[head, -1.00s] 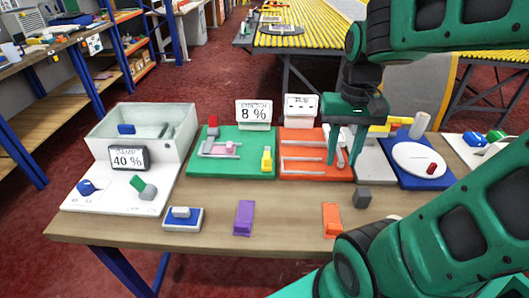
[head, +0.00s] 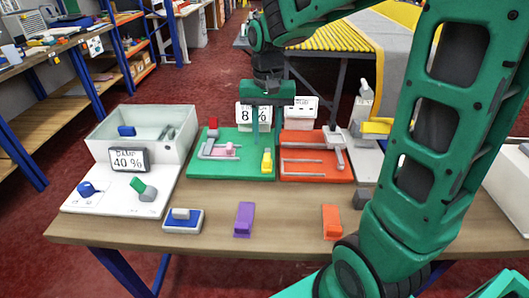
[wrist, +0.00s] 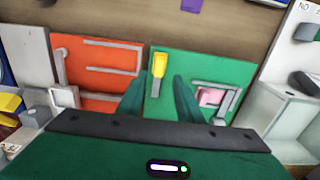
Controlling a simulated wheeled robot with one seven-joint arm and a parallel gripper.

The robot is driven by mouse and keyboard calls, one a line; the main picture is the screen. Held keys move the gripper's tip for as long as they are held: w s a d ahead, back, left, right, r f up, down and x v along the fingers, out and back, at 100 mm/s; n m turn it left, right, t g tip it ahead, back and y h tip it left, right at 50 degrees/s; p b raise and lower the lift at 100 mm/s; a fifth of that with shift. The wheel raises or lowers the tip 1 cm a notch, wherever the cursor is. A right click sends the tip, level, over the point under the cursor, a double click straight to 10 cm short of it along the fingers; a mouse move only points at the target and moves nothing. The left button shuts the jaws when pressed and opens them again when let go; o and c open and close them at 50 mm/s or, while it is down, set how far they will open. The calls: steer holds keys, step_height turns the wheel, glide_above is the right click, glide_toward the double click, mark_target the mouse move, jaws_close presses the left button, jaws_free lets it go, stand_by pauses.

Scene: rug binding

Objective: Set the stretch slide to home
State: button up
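The green board (head: 200,169) on the table carries a grey slide track with a pink block (head: 225,150) on it. A yellow piece (head: 267,160) stands on the board's right side. Behind it a display (head: 244,117) shows an 8 and a percent sign, partly covered by my gripper. My gripper (head: 266,146) points down over the back right part of the green board. In the wrist view its fingers are apart and empty, with the yellow piece (wrist: 158,65) between them and the pink block (wrist: 210,97) to the right.
An orange board (head: 305,171) with grey rails and a grey handle (head: 335,140) lies to the right. A white panel with a 40 % display (head: 128,158) stands left. Purple (head: 244,219) and orange (head: 332,222) blocks lie at the front. My arm covers the table's right side.

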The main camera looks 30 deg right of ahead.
mark_target(267, 156)
step_height(267, 156, down, 6)
steer(key=shift+f, duration=0.25)
jaws_close()
